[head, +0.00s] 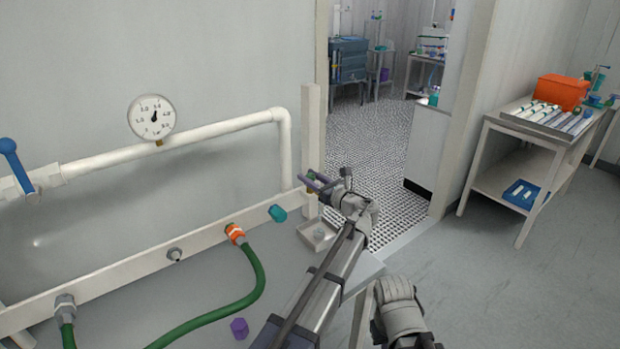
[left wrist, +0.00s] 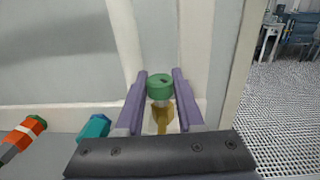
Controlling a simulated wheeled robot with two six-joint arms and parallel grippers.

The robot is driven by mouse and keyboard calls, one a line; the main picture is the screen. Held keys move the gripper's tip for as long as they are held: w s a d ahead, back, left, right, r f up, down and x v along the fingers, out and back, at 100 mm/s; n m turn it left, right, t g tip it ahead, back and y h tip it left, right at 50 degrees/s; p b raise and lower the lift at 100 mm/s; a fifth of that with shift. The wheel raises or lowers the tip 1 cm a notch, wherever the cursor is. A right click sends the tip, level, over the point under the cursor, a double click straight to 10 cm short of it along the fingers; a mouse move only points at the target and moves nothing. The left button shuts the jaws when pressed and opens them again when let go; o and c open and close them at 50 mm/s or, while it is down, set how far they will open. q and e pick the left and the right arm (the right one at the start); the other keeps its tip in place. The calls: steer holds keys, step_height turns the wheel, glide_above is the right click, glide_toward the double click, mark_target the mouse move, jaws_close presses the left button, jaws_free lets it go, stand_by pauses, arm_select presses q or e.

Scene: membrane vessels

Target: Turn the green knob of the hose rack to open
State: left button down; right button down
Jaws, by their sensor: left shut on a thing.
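The green knob (left wrist: 160,88) sits on a brass valve body (left wrist: 162,117) at the right end of the hose rack. My left gripper (left wrist: 159,92) has its two purple fingers on either side of the knob and is shut on it. In the head view the left gripper (head: 319,182) is at the rack's right end, where only a bit of the knob shows between the fingers. The hose rack (head: 130,268) is a pale rail along the wall.
A pressure gauge (head: 152,117) sits on the white pipe above.

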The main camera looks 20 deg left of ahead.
arm_select(q)
steer(key=n+g+y, duration=0.1)
steer(key=g, duration=0.1)
steer(key=n+g+y, duration=0.1)
steer(key=n+g, duration=0.1)
steer(key=g, duration=0.1)
steer(key=n+g+y, duration=0.1)
steer(key=n+g, duration=0.1)
steer(key=shift+w+g, duration=0.3)
steer(key=shift+g, duration=0.1)
steer(key=shift+s+n+g, duration=0.15)
steer(key=shift+n+g, duration=0.85)
steer(key=shift+g, duration=0.45)
steer(key=shift+s+n+g, duration=0.1)
steer(key=shift+n+g, duration=0.9)
steer(key=shift+g, duration=0.45)
steer(key=shift+s, duration=0.1)
steer(key=c, duration=0.5)
jaws_free()
